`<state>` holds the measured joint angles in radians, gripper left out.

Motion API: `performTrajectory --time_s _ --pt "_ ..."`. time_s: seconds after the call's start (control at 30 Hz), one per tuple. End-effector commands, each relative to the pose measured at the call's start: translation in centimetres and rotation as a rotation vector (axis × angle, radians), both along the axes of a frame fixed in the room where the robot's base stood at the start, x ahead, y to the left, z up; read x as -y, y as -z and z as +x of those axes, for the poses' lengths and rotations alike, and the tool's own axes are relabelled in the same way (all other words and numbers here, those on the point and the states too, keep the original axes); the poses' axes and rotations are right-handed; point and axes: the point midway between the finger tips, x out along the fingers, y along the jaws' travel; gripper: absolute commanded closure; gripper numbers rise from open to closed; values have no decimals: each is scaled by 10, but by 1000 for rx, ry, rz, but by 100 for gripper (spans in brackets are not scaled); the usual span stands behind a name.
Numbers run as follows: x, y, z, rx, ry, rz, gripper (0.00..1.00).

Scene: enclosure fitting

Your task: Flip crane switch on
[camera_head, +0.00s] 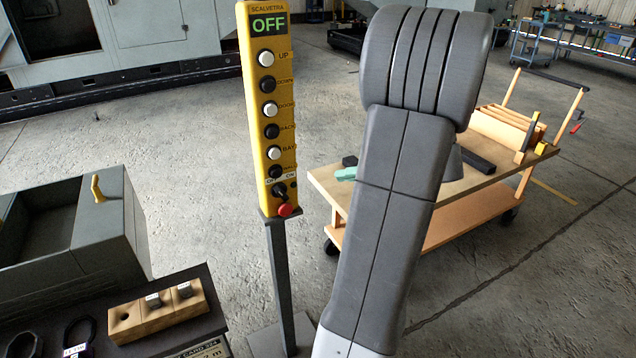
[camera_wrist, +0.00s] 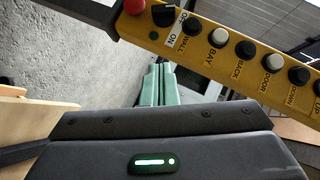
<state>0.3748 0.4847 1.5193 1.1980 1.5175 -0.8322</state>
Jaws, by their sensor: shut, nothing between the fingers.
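The yellow crane control panel (camera_head: 267,100) stands upright on a grey post, and its display (camera_head: 268,25) reads OFF. The black crane switch (camera_head: 279,190) is near the panel's bottom, just above a red button (camera_head: 285,210). In the wrist view the switch (camera_wrist: 163,15) sits beside OFF and ON labels, at the panel's upper left part. My gripper (camera_wrist: 159,84) is shut and empty, its green fingers just below the panel's edge in that picture. In the head view a green fingertip (camera_head: 346,174) shows right of the panel, apart from it; my arm hides most of the gripper.
A wooden cart (camera_head: 470,205) stands behind my arm at the right. A grey enclosure (camera_head: 105,220) and a dark table (camera_head: 215,322) with a wooden block (camera_head: 135,324) are at the left. White and black buttons line the panel above the switch.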

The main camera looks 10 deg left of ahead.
Motion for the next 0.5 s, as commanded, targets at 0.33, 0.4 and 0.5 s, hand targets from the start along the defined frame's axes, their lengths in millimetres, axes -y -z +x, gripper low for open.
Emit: performTrajectory --time_s 0.33,0.4,0.5 --pt "-60 21 15 -5 -5 1 100" --pt "-74 26 19 -5 -4 0 100" --pt "-91 33 22 -5 -3 -1 100"
